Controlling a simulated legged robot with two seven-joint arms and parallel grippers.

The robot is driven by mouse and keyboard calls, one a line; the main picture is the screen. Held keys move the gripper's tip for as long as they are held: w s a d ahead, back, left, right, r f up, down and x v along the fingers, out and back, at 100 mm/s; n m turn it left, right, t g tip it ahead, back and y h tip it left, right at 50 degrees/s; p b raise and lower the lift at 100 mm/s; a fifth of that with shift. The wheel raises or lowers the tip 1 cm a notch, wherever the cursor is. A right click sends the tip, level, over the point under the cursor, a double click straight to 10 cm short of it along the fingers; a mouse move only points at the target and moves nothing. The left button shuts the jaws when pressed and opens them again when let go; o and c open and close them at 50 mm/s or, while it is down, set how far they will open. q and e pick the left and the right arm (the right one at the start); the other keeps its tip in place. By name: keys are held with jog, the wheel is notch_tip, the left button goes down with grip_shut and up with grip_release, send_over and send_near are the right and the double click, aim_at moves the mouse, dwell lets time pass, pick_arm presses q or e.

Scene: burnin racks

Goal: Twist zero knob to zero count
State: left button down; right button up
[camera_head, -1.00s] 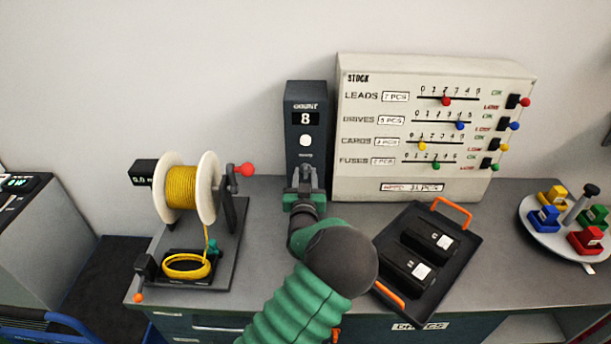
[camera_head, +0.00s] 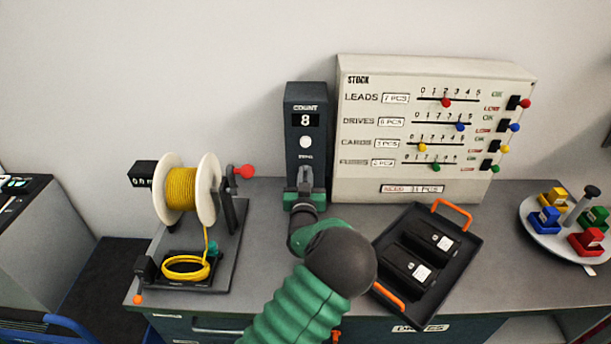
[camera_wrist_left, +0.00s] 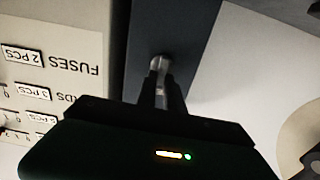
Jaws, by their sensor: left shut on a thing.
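The dark counter box (camera_head: 305,104) stands upright at the back of the bench, and its COUNT display (camera_head: 305,120) reads 8. A white round button (camera_head: 306,142) sits below the display. My left gripper (camera_head: 305,180) is at the lower front of the box, where the zero knob is mostly hidden behind its fingers. In the left wrist view the fingers (camera_wrist_left: 161,88) are shut on the pale, small zero knob (camera_wrist_left: 161,63) on the dark face. My right gripper is not in view.
The stock panel (camera_head: 400,185) stands close to the right of the counter. A yellow wire spool (camera_head: 182,188) is at the left. A black tray (camera_head: 465,240) with two dark modules lies at right front, and a round carousel (camera_head: 540,232) is at far right.

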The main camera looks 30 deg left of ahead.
pick_arm(q)
jog(key=m, duration=0.3)
jog(key=d+m, duration=0.1)
jog(key=m, duration=0.3)
jog(key=f+m+b, duration=0.1)
jog(key=m, duration=0.3)
jog(key=shift+w+d, duration=0.15)
jog(key=shift+w, duration=0.2)
jog(key=shift+m, duration=0.3)
jog(key=c, duration=1.5)
grip_release()
jog(key=shift+w, duration=0.1)
jog(key=shift+o, duration=0.2)
